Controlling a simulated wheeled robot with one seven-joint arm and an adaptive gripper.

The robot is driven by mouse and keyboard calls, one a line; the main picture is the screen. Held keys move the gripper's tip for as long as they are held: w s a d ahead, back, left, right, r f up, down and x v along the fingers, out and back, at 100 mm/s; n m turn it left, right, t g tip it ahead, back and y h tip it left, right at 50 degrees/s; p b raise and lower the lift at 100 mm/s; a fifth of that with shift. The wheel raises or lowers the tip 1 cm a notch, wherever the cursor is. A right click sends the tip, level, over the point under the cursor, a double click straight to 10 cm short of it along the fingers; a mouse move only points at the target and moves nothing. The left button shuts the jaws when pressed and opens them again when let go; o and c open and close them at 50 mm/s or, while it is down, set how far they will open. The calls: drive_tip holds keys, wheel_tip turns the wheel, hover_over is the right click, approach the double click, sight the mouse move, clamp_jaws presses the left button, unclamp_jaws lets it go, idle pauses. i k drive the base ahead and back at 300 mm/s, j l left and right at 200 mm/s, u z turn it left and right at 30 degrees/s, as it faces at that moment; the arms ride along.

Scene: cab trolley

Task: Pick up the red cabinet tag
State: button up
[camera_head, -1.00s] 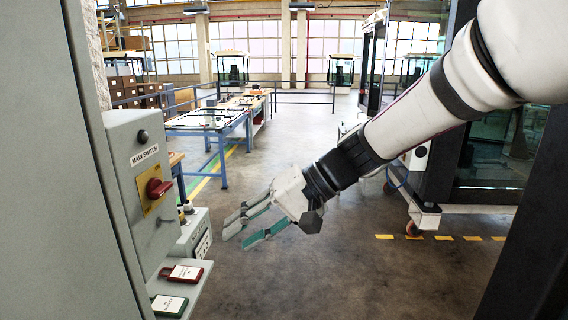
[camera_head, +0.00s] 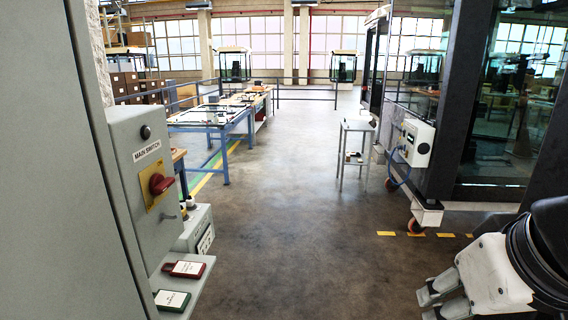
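The red cabinet tag (camera_head: 187,269) lies flat on a small grey shelf (camera_head: 199,286) at the lower left, with a white label on its face. A green tag (camera_head: 172,300) lies on the same shelf, nearer to me and apart from the red one. My gripper (camera_head: 432,302) is at the lower right, far from the shelf. Its pale fingers point left and are partly cut off by the bottom edge of the picture. I see nothing held, but the finger spacing is unclear.
A grey cabinet with a red main switch (camera_head: 159,184) rises above the shelf. A smaller grey box (camera_head: 197,230) stands behind the shelf. A blue-framed table (camera_head: 212,119) and a small metal stand (camera_head: 355,146) are farther back. The floor between shelf and gripper is clear.

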sight(189, 269)
drive_tip(key=z, duration=0.25)
drive_tip(key=i, duration=3.2)
drive_tip(key=i+l+u, duration=0.15)
drive_tip(key=i+u, duration=0.25)
drive_tip(key=i+l+u, duration=0.4)
drive_tip(key=i, duration=0.2)
drive_tip(key=j+u, duration=0.1)
drive_tip(key=u, duration=2.35)
